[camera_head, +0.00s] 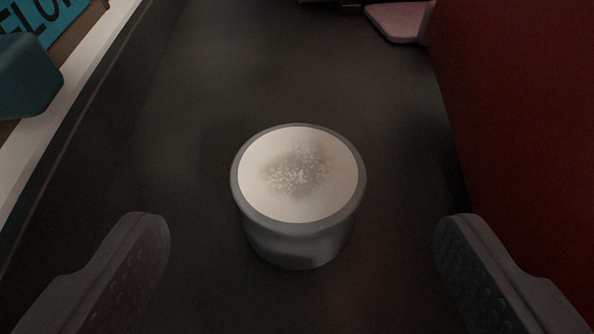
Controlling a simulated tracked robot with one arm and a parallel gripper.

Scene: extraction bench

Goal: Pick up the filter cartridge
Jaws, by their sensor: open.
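The filter cartridge (298,240) is a short grey cylinder with a pale, speckled round top. It stands upright on a dark surface near the middle of the view. My gripper (303,228) is open, with one dark textured finger at the lower left and one at the lower right. The cartridge stands between and slightly beyond the fingertips, with a clear gap on each side. Nothing touches it as far as I can see.
A dark red wall or block (530,130) rises along the right side. A pink object (400,22) lies at the top right. A teal object (25,78) and a pale edge strip (70,105) run along the left. The dark surface (290,75) beyond the cartridge is clear.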

